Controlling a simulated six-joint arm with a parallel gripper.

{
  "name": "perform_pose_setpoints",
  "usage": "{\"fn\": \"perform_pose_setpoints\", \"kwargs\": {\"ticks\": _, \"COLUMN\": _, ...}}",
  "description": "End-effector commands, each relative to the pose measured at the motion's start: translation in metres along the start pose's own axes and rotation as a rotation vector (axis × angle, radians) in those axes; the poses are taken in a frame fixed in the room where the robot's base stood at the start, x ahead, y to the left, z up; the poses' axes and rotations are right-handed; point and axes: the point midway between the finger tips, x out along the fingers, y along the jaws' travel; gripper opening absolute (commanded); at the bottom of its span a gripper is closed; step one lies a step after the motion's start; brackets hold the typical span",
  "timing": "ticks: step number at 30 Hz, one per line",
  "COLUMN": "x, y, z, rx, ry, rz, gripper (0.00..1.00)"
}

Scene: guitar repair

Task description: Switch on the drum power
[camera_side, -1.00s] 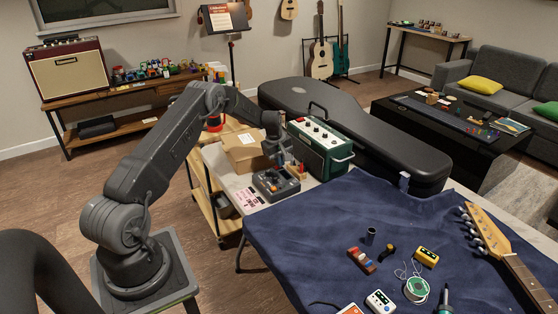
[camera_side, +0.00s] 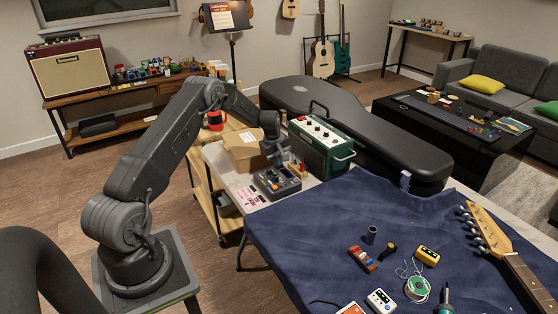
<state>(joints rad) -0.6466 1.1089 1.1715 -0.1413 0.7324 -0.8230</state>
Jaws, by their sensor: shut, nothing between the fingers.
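A small dark grey box with knobs and orange details (camera_side: 277,183), which looks like the drum machine, sits on the pale table at the left of the green amplifier. My gripper (camera_side: 280,163) points down just above its back edge. The gripper is shut with nothing in it. At this size I cannot tell whether its tips touch the box. The power switch is too small to make out.
The green amplifier (camera_side: 321,146) stands close at the gripper's right. A cardboard box (camera_side: 244,150) is close at its left. A black guitar case (camera_side: 355,130) lies behind. A pink-and-white card (camera_side: 251,198) lies in front. A blue cloth (camera_side: 310,225) with small parts covers the table's near side.

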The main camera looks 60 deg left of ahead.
Motion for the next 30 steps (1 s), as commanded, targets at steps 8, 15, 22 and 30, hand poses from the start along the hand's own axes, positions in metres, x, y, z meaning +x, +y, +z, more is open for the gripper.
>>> {"fn": "perform_pose_setpoints", "kwargs": {"ticks": 8, "x": -0.008, "y": -0.005, "z": 0.002, "rx": 0.001, "ry": -0.007, "rz": -0.014, "gripper": 0.00}}
{"fn": "perform_pose_setpoints", "kwargs": {"ticks": 15, "x": -0.062, "y": -0.001, "z": 0.000, "rx": 0.000, "ry": 0.000, "rz": -0.002, "gripper": 0.00}}
{"fn": "perform_pose_setpoints", "kwargs": {"ticks": 22, "x": -0.111, "y": 0.000, "z": -0.001, "rx": -0.001, "ry": 0.001, "rz": 0.001, "gripper": 0.00}}
{"fn": "perform_pose_setpoints", "kwargs": {"ticks": 30, "x": -0.138, "y": 0.000, "z": -0.001, "rx": -0.001, "ry": 0.000, "rz": -0.001, "gripper": 0.00}}
